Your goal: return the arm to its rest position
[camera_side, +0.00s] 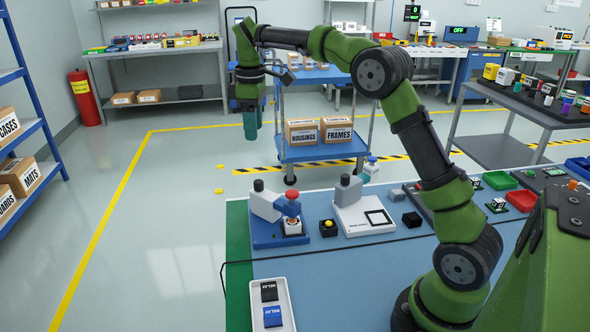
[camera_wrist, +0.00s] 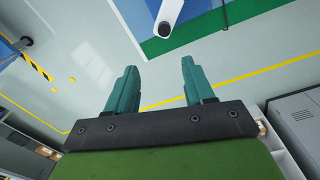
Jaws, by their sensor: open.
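My gripper (camera_side: 251,124) hangs at the end of my raised green arm, beyond the far left of the work table (camera_side: 330,277) in the side view. Its fingers point down, well above the floor. In the wrist view my gripper (camera_wrist: 155,85) shows two teal fingers set apart with nothing between them. Below them is grey floor with a yellow line. Part of the blue and green table edge shows at the top of the wrist view.
A blue cart (camera_side: 322,152) with cardboard boxes stands behind the table. On the table are a blue press station (camera_side: 272,236), a white station (camera_side: 367,226) and a white tray (camera_side: 283,318) with two relay blocks. A red extinguisher (camera_side: 84,98) stands at the left wall.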

